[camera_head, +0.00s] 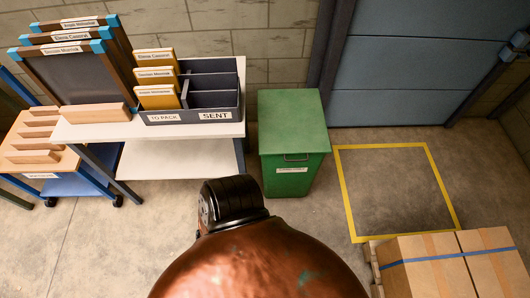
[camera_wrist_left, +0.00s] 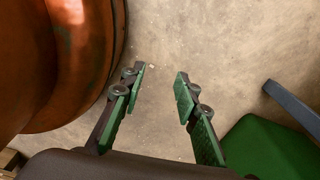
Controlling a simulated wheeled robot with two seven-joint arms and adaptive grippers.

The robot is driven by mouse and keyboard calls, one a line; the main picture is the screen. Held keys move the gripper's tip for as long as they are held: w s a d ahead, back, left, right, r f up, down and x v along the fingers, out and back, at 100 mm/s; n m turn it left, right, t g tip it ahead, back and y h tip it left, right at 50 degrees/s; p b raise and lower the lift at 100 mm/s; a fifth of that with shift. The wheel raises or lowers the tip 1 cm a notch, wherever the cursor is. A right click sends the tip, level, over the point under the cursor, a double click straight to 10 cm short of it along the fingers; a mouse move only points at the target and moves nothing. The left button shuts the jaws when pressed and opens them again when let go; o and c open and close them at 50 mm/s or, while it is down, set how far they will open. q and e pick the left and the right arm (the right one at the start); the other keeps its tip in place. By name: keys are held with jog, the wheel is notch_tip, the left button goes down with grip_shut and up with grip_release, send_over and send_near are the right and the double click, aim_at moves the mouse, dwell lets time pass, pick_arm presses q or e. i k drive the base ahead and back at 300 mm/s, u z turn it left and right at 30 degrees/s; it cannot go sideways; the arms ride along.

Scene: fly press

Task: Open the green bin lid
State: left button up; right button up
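The green bin (camera_head: 292,150) stands on the floor between the white table and the yellow-outlined floor patch. Its flat green lid (camera_head: 291,118) is down on the body, with a handle (camera_head: 297,158) at the front edge and a white label below. My left gripper (camera_wrist_left: 160,75) is open and empty in the left wrist view, with bare floor between its fingers. A green surface (camera_wrist_left: 268,148), probably the bin, shows at the lower right there, apart from the fingers. Neither gripper shows in the head view.
Cardboard boxes (camera_head: 440,268) stand at the lower right. The yellow-outlined floor patch (camera_head: 390,185) is clear.

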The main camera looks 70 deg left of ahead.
aim_at(290, 121)
jog(key=u, duration=2.2)
jog(key=i, duration=0.25)
jog(key=u, duration=0.25)
